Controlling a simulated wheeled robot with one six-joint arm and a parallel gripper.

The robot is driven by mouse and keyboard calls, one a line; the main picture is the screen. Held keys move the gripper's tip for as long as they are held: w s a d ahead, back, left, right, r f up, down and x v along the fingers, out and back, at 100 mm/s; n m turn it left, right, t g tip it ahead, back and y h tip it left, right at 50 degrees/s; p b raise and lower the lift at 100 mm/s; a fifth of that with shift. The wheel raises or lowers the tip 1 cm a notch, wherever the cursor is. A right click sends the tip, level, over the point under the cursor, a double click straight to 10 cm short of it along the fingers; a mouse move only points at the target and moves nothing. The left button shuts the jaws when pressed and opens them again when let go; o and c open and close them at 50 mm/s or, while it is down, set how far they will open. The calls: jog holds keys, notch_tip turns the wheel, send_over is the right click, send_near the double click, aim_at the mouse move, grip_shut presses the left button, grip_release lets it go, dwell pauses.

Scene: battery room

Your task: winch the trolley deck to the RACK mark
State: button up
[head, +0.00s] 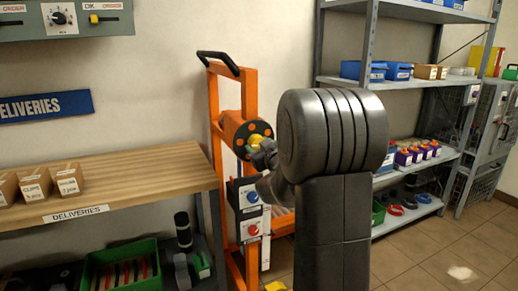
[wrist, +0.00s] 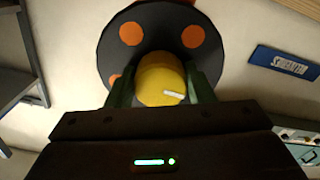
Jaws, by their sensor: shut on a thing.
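The orange trolley (head: 215,120) stands upright between the wooden bench and the metal shelving. Its winch (head: 240,128) is an orange drum with a dark, orange-spotted disc. A yellow knob (head: 256,140) sits at the disc's centre. In the wrist view the yellow knob (wrist: 160,80), with a small white mark, is between the two fingers of my gripper (wrist: 162,88), in front of the dark disc (wrist: 185,18). My gripper is shut on the knob. My arm covers part of the trolley. The deck is mostly hidden, and I cannot make out the RACK mark.
The wooden deliveries bench (head: 130,165) with small boxes (head: 35,186) is close on the left. A green crate (head: 90,262) is under it. Metal shelving (head: 425,85) with bins stands on the right. Tiled floor (head: 430,265) is open at the lower right.

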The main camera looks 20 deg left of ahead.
jog(key=o, duration=1)
jog(key=v, duration=1.3)
jog(key=shift+s+d, duration=0.25)
jog(key=shift+d, duration=0.1)
jog(key=x, duration=1.3)
jog(key=shift+w+a, duration=0.1)
jog(key=shift+a, duration=0.15)
jog(key=shift+w+a, duration=0.2)
jog(key=shift+p, duration=0.35)
